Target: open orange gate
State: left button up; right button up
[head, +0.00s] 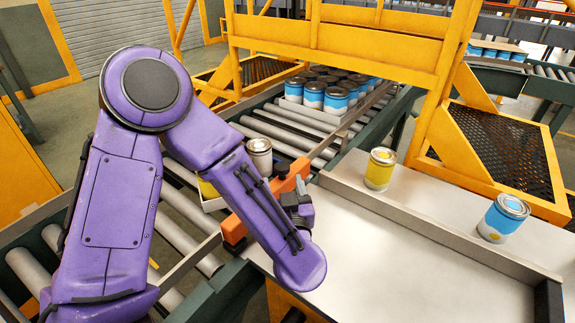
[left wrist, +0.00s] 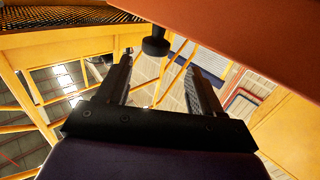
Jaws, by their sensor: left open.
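The orange gate (head: 239,228) is a bar lying across the side of the roller conveyor, partly hidden behind my left forearm. It has a dark knob (head: 282,169) near its far end. In the left wrist view the gate (left wrist: 250,30) fills the upper right, and the black knob (left wrist: 155,45) hangs from it near the tips of my fingers. My left gripper (head: 299,200) is beside the gate near the knob. It also shows in the left wrist view (left wrist: 158,68), its two fingers apart with nothing held. Whether a finger touches the knob is unclear. My right gripper is out of view.
A tray with a grey-lidded can (head: 259,157) sits on the rollers behind my arm. Several blue-white cans (head: 314,95) stand farther up the line. A yellow frame (head: 380,45) spans the conveyor.

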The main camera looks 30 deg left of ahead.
aim_at(283, 171)
pick_arm(q)
jog(key=x, duration=0.3)
jog(key=p+x, duration=0.1)
jog(key=x, duration=0.1)
jog(key=shift+w+d, duration=0.35)
jog(key=shift+w, duration=0.05)
jog(key=shift+w+a+f, duration=0.1)
jog(key=shift+w+a, duration=0.15)
jog(key=shift+a, duration=0.15)
jog(key=shift+s, duration=0.1)
grip_shut()
